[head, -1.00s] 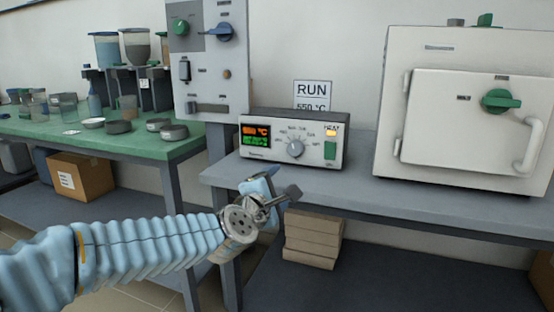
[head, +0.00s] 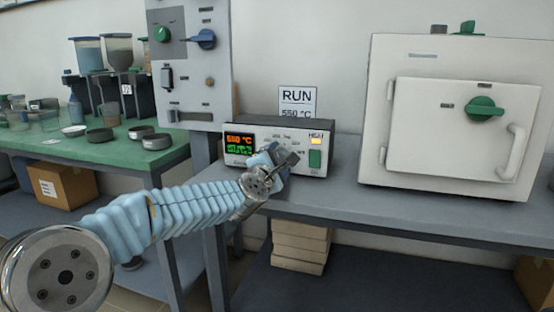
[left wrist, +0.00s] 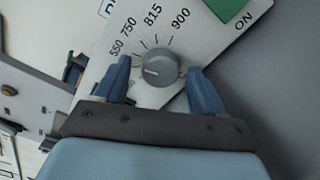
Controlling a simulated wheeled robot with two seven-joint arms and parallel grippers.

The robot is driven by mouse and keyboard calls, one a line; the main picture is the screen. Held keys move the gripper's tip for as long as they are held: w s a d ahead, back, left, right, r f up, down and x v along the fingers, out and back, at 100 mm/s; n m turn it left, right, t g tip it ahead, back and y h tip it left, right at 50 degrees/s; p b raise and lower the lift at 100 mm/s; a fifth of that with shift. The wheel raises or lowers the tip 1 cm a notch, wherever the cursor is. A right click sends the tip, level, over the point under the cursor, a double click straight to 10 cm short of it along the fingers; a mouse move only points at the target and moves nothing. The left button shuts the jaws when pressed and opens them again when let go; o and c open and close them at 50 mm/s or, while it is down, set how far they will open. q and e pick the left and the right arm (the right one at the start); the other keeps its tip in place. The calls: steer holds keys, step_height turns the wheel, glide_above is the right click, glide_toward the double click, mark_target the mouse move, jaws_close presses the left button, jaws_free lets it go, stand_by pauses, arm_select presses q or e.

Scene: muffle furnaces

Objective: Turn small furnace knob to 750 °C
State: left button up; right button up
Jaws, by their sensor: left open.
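The small furnace controller (head: 318,138) is a pale box on the grey bench with a lit display reading 550 °C. Its grey knob (left wrist: 159,69) shows in the left wrist view, with marks 550, 750, 815 and 900 around it; the pale pointer line lies toward the 550 side. In the head view my gripper hides the knob. My left gripper (head: 283,158) is in front of the panel. In the left wrist view its blue fingers (left wrist: 158,82) are open, one on each side of the knob, with visible gaps. My right gripper is not in view.
A white furnace (head: 450,120) with a green knob and handle stands to the right on the bench. A tall control panel (head: 190,60) rises to the left. A sign (head: 298,98) reads RUN 550 °C. Boxes (head: 300,245) sit below.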

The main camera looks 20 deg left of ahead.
arm_select(q)
steer(key=c, duration=1.1)
steer(key=shift+o, duration=0.2)
steer(key=shift+m, duration=0.3)
steer(key=shift+f+m, duration=0.1)
steer(key=shift+m, duration=2.5)
steer(key=o, duration=1.1)
steer(key=shift+c, duration=0.2)
